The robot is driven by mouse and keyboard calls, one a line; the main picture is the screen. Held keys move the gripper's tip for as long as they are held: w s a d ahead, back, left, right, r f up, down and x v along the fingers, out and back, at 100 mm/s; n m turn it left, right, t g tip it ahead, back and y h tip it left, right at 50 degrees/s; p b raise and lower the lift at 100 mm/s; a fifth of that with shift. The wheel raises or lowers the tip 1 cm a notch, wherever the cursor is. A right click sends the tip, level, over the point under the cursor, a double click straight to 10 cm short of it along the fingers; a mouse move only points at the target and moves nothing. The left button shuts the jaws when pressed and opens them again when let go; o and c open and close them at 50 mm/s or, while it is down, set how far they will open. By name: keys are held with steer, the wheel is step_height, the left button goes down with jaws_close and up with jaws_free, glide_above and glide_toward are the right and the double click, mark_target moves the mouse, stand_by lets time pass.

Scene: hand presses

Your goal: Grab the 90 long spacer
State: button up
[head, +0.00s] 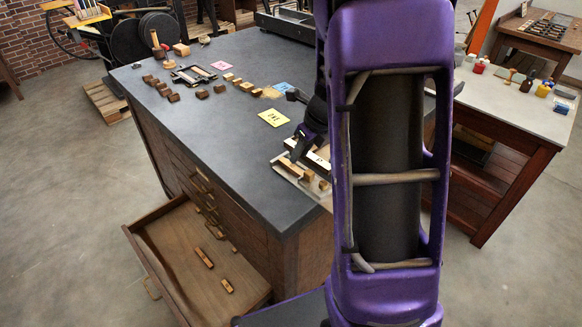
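No marking that would single out the 90 long spacer is readable. Long wooden pieces lie in the open drawer (165,238), including one near its middle (204,258) and one nearer its front (228,286). Other wooden pieces, one of them long (290,168), lie on a light metal tray (283,176) at the right front of the dark tabletop. My gripper (303,157) is low over this tray, close to the pieces. It is small and partly hidden by my purple arm, so contact and finger opening cannot be made out.
The dark worktop (235,170) is clear at its left front. Several dark wooden blocks (202,94), a small frame (194,75) and a yellow card (273,118) lie farther back. The open drawer juts out over the floor. A light side table (508,112) stands right.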

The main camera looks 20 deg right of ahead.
mark_target(293, 166)
steer(key=shift+b+x, duration=0.45)
steer(key=shift+x, duration=2.3)
steer(key=shift+a, duration=0.1)
steer(key=shift+c, duration=0.3)
jaws_close()
